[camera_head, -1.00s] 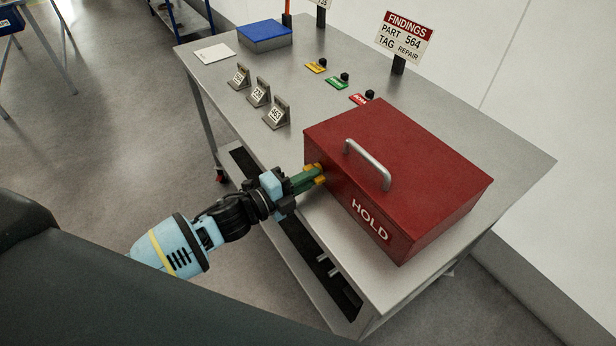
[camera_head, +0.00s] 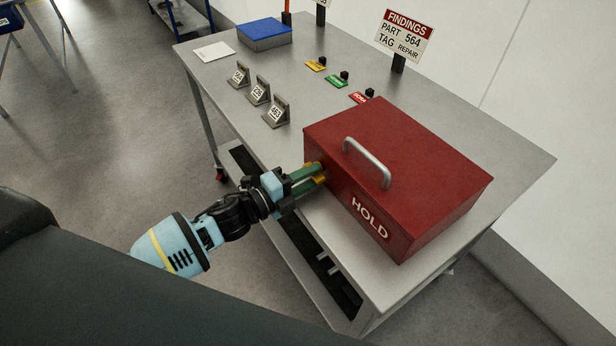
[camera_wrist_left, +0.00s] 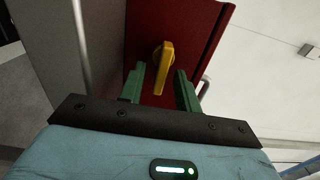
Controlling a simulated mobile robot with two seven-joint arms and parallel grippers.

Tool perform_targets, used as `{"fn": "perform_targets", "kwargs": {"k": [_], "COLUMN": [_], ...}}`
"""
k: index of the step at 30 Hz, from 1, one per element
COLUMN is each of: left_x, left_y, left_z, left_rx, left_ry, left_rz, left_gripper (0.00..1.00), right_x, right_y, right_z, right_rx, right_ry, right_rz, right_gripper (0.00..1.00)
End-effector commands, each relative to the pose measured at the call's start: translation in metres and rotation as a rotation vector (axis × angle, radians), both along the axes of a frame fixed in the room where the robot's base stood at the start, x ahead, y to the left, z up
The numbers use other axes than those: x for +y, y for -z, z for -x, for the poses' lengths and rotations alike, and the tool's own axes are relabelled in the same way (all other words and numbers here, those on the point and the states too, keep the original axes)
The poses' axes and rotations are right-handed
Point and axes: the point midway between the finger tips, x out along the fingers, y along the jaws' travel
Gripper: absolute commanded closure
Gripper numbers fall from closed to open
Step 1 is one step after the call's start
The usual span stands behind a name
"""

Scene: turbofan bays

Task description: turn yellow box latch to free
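The red box (camera_head: 400,165) with HOLD on its front stands closed on the metal table, a grey handle (camera_head: 367,164) on its lid. A yellow latch (camera_wrist_left: 164,68) is on its red face in the left wrist view; its lever looks nearly upright there, slightly tilted. My left gripper (camera_wrist_left: 163,88) has its two green fingers on either side of the lever, with gaps visible. In the head view my left gripper (camera_head: 315,173) is at the box's left side, and its fingers partly hide the latch. My right gripper is not in view.
Several small numbered stands (camera_head: 259,92) are on the metal table (camera_head: 335,215) beyond my left gripper. Farther back are a blue box (camera_head: 265,36), a white card (camera_head: 214,52) and coloured tags (camera_head: 336,82). A FINDINGS sign (camera_head: 404,38) stands at the back edge.

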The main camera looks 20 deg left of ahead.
Motion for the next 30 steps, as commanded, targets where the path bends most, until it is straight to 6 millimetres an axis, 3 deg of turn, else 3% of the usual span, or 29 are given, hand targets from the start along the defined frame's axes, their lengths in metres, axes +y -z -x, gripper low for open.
{"fn": "perform_targets", "kwargs": {"k": [10, 21, 30], "left_x": [0.005, 0.037, 0.048], "left_y": [0.001, 0.003, 0.0], "left_z": [0.005, 0.048, 0.061], "left_rx": [0.002, 0.006, 0.001], "left_ry": [-0.001, -0.001, 0.0], "left_rz": [0.001, 0.001, 0.001], "left_gripper": [0.67, 0.67, 0.67], "right_x": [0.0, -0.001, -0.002], "right_y": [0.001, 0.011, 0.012], "right_z": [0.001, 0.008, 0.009], "right_rx": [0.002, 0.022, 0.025], "right_ry": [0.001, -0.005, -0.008], "right_rz": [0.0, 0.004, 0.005], "right_gripper": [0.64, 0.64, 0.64]}}
